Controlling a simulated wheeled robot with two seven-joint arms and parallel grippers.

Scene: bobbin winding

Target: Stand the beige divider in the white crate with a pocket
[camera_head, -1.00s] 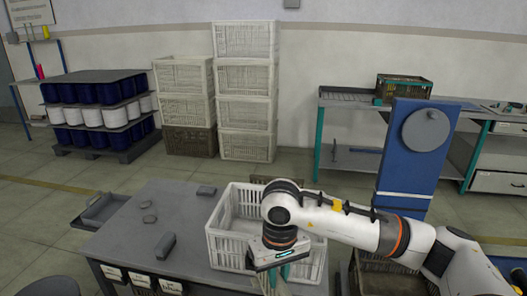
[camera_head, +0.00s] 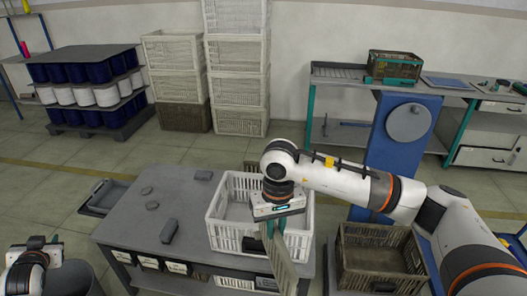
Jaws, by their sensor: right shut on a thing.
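The beige divider (camera_head: 281,264) is a slatted panel, hanging tilted below my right gripper (camera_head: 276,229). My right gripper is shut on its upper part, in front of the white crate's near right side. The divider overlaps that wall in the picture; whether they touch, I cannot tell. The white crate (camera_head: 224,237) is a slatted open box on the grey table. My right arm hides part of its far right side and interior, so the pocket cannot be made out. My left gripper (camera_head: 38,246) is at the lower left, away from the crate; its fingers are not clear.
The grey table (camera_head: 150,232) carries a few small dark blocks left of the crate. A brown crate (camera_head: 378,258) stands to the right of the table. A grey tray (camera_head: 103,197) is beyond the table's left edge. White crates (camera_head: 237,70) are stacked at the back.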

